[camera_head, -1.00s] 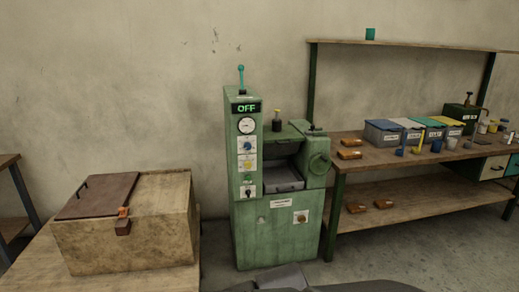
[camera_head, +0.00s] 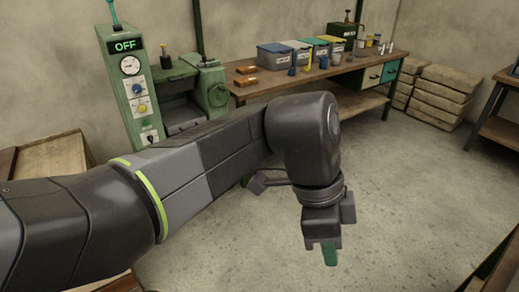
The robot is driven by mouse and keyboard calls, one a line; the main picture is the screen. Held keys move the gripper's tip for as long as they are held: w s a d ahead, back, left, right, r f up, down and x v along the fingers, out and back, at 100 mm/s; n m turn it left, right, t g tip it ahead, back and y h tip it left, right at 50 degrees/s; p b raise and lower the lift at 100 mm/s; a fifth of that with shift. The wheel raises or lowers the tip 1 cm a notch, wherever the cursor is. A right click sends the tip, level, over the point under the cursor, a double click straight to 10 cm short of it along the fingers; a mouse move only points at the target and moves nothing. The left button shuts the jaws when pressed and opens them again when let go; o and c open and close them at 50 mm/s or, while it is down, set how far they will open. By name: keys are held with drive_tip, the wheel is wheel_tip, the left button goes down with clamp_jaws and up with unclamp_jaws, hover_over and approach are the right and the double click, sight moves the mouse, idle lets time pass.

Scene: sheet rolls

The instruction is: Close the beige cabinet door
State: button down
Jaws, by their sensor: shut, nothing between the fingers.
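My gripper (camera_head: 325,250) hangs pointing down in the right-centre foreground over open floor. It is shut and empty, with a green part showing at its tip. It is well apart from the cabinet, which is farther back and to the right.
The workbench (camera_head: 290,83) holds several lidded bins and small cups. A green machine (camera_head: 135,95) reading OFF stands left, partly behind my arm. Stacked sacks (camera_head: 440,95) stand right of the bench. Another table edge (camera_head: 498,128) is at far right. The concrete floor (camera_head: 420,190) between is clear.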

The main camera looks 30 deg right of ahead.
drive_tip(key=s+a+r+m+y, duration=0.1)
drive_tip(key=s+r+m+y, duration=0.1)
drive_tip(key=s+r+m, duration=0.6)
drive_tip(key=s+a+f+m+b, duration=0.1)
drive_tip(key=s+f+m, duration=0.2)
drive_tip(key=s+f, duration=0.6)
drive_tip(key=shift+f+g, duration=0.4)
drive_tip(key=shift+f, duration=0.5)
drive_tip(key=shift+s, duration=0.1)
